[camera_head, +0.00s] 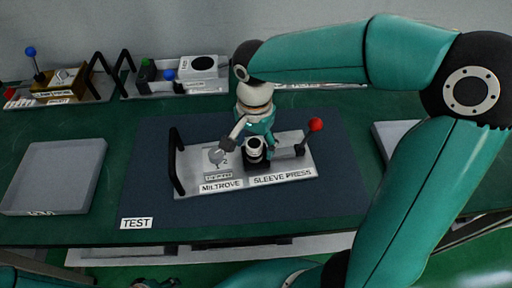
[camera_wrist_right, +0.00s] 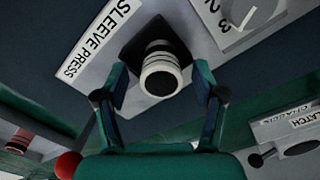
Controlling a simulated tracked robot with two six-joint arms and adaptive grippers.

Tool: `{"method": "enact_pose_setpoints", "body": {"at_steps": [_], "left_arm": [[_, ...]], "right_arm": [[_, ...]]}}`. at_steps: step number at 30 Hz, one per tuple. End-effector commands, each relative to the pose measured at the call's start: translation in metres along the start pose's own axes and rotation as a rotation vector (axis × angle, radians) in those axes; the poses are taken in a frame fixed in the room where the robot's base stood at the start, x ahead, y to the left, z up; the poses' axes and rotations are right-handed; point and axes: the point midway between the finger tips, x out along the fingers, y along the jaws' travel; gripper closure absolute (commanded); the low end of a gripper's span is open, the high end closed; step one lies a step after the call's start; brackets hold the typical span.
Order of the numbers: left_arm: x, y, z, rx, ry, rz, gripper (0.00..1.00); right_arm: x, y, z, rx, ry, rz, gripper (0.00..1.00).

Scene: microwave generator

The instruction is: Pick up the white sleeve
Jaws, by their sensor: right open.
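The white sleeve (camera_wrist_right: 160,75) is a short ringed white cylinder around a dark post on the sleeve press, on the panel labelled SLEEVE PRESS (camera_head: 283,177). In the head view the sleeve (camera_head: 255,143) shows small below my right gripper. My right gripper (camera_wrist_right: 161,88) is open, with one finger on each side of the sleeve in the wrist view. I cannot tell whether the fingers touch it. In the head view my right gripper (camera_head: 257,128) comes down from above and partly hides the press. At the bottom left edge only a sliver of my left arm shows.
A red-knobbed lever (camera_head: 315,125) stands right of the press. A dial (camera_head: 216,156) and a black handle (camera_head: 177,162) are at left. A grey box (camera_head: 55,177) stands farther left. Other panels with levers (camera_head: 31,52) line the back. The dark mat (camera_head: 300,215) is clear in front.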

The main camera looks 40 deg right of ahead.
Motion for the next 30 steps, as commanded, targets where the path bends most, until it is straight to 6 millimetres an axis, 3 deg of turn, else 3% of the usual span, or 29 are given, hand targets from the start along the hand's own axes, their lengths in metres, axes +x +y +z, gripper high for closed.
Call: {"method": "enact_pose_setpoints", "body": {"at_steps": [2,15,23,30], "left_arm": [[0.000,0.000,0.000,0.000,0.000,0.000,0.56],[0.000,0.000,0.000,0.000,0.000,0.000,0.56],[0.000,0.000,0.000,0.000,0.000,0.000,0.56],[-0.001,0.000,0.000,0.000,0.000,0.000,0.56]], "right_arm": [[0.000,0.000,0.000,0.000,0.000,0.000,0.30],[-0.001,0.000,0.000,-0.001,0.000,0.000,1.00],[-0.002,-0.001,0.000,-0.001,0.000,0.000,1.00],[-0.018,-0.001,0.000,-0.002,0.001,-0.003,1.00]]}}
